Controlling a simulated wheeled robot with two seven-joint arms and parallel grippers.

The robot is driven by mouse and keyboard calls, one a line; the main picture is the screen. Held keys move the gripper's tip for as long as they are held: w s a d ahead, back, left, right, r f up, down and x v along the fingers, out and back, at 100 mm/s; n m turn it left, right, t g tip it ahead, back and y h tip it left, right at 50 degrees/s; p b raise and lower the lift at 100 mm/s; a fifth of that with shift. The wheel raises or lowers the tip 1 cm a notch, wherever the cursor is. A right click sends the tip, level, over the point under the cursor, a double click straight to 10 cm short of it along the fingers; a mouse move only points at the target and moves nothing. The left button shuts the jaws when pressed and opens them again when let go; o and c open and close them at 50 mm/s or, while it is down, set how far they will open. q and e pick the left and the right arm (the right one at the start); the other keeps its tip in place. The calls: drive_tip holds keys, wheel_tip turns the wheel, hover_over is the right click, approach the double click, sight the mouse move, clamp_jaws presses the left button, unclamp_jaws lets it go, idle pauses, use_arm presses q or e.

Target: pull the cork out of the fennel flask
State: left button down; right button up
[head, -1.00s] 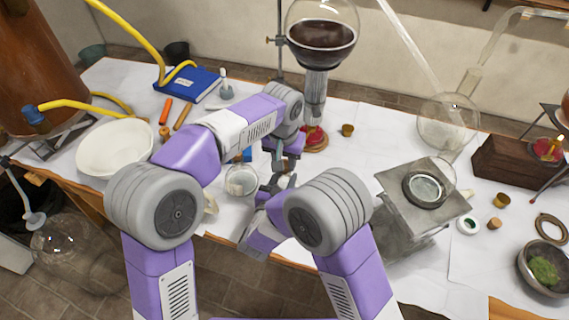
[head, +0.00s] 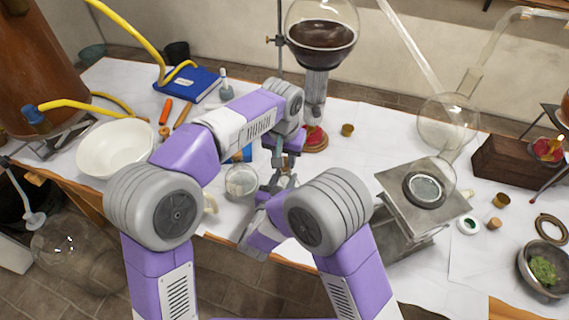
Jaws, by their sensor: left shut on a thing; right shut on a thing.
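My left gripper (head: 280,163) points down over the front part of the table and is shut, apparently on the cork, which is too small and covered to make out. My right gripper (head: 274,190) is just below and in front of it, close to the table's front edge. It is shut, apparently on the fennel flask. The flask is almost wholly hidden by the jaws and my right forearm; only a pale bit (head: 283,181) shows between the two grippers. I cannot read any label or see whether the cork sits in the neck.
A glass beaker (head: 241,180) stands just left of the grippers. A white bowl (head: 115,148) is further left. A stand with a large dark-filled round flask (head: 322,42) rises behind.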

sight(286, 160)
use_arm(q)
drive_tip(key=shift+r, duration=1.7)
use_arm(e)
drive_tip(key=o, duration=1)
drive_tip(key=shift+s, duration=0.1)
